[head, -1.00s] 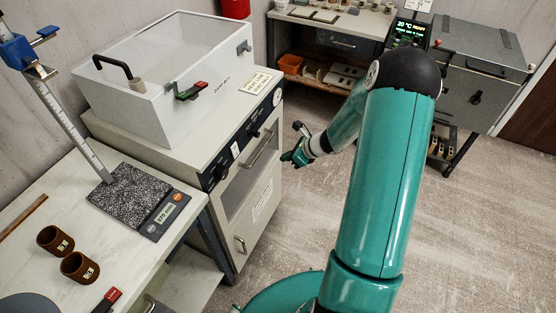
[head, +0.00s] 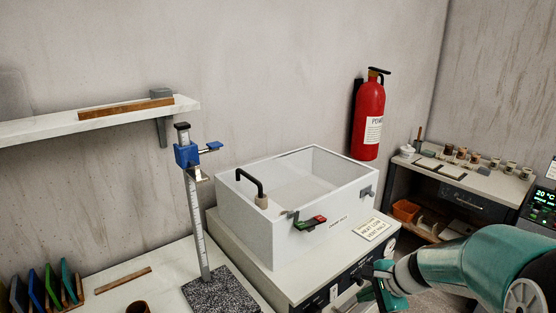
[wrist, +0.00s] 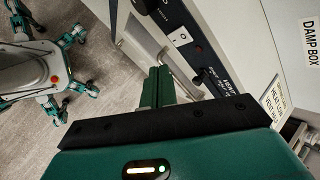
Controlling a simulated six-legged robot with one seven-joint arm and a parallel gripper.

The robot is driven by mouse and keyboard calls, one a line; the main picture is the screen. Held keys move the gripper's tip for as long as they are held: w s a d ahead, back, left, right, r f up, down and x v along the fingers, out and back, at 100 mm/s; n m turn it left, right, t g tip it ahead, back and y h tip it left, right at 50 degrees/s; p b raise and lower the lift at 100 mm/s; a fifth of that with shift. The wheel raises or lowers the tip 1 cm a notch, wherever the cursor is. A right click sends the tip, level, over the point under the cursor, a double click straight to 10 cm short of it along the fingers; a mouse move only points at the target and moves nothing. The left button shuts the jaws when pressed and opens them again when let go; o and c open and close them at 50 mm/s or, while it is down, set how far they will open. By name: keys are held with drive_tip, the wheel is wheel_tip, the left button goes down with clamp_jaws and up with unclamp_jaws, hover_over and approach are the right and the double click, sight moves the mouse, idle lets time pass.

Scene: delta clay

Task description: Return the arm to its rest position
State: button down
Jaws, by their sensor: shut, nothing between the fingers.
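My teal arm (head: 455,258) reaches in from the right edge of the head view, bent, with its forearm pointing left. My gripper (head: 368,282) is in front of the front panel of the white cabinet. In the wrist view my gripper's fingers (wrist: 157,86) are together with nothing between them. Beyond them are the cabinet's front panel (wrist: 178,38) and a metal handle (wrist: 140,38). I cannot tell the exact gap between fingers and cabinet. My own legged base (wrist: 35,72) shows at the left of the wrist view.
A clear-lidded damp box (head: 250,228) stands on the cabinet (head: 290,285). A height gauge (head: 196,215) stands on a granite plate (head: 215,292) to its left. A red extinguisher (head: 368,118) hangs on the wall.

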drive_tip(key=s+a+r+n+h, duration=0.2)
drive_tip(key=s+a+r+n, duration=0.1)
drive_tip(key=s+r+n, duration=0.4)
drive_tip(key=s+a+r+n+t+h, duration=0.1)
drive_tip(key=s+a+r+n+h, duration=0.1)
drive_tip(key=s+r+n, duration=0.5)
drive_tip(key=s+a+n, duration=0.1)
drive_tip(key=s, duration=0.4)
drive_tip(key=shift+s+r+n+h, duration=0.3)
drive_tip(key=shift+s+n+h, duration=0.05)
drive_tip(key=shift+n+h, duration=0.05)
drive_tip(key=c, duration=2.1)
unclamp_jaws()
